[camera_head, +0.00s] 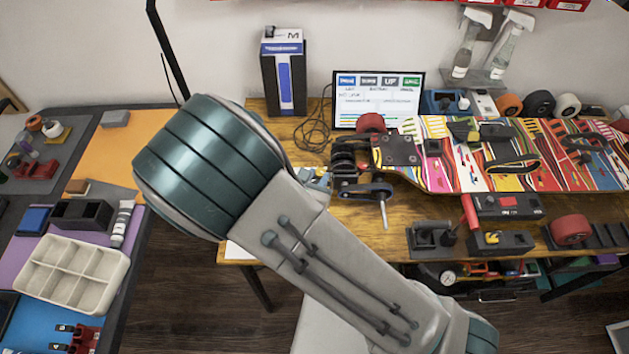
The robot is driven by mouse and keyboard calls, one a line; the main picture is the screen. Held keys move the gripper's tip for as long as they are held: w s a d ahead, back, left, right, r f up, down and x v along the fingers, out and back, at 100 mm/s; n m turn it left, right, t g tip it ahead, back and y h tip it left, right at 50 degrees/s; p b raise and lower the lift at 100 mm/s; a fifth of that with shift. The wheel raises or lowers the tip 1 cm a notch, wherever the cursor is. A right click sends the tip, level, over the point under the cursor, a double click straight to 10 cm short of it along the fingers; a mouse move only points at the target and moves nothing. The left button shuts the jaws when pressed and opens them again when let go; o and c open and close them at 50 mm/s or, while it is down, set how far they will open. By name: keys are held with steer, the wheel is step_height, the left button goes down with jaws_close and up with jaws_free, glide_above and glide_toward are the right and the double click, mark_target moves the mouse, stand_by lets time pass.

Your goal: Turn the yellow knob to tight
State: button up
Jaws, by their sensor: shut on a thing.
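My large grey and teal arm (290,235) crosses the middle of the head view and covers part of the wooden bench. My gripper is not visible; the arm hides whatever is behind it. I cannot make out a yellow knob with certainty. A small yellow piece (493,237) shows on a dark block at the bench's front edge. A skateboard deck with colourful stripes (440,181) lies across the bench at the right. A truck with a red wheel (370,123) and dark parts is at its left end, with a metal rod pointing down.
A laptop-like screen (378,97), a tall black and blue box (284,75) and spray bottles (508,45) stand at the back. Several loose wheels (538,104) line the back right. A white compartment tray (70,273) sits on the left table. Floor shows between the tables.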

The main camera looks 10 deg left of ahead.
steer(key=shift+d+n+y+b, duration=0.2)
steer(key=shift+n+y+b, duration=0.5)
steer(key=shift+y+b, duration=0.15)
steer(key=o, duration=1)
steer(key=shift+s, duration=0.1)
steer(key=shift+s+r, duration=0.1)
steer(key=shift+s, duration=0.15)
steer(key=p+v, duration=0.9)
steer(key=v, duration=0.4)
steer(key=shift+s+a, duration=0.1)
steer(key=shift+s, duration=0.05)
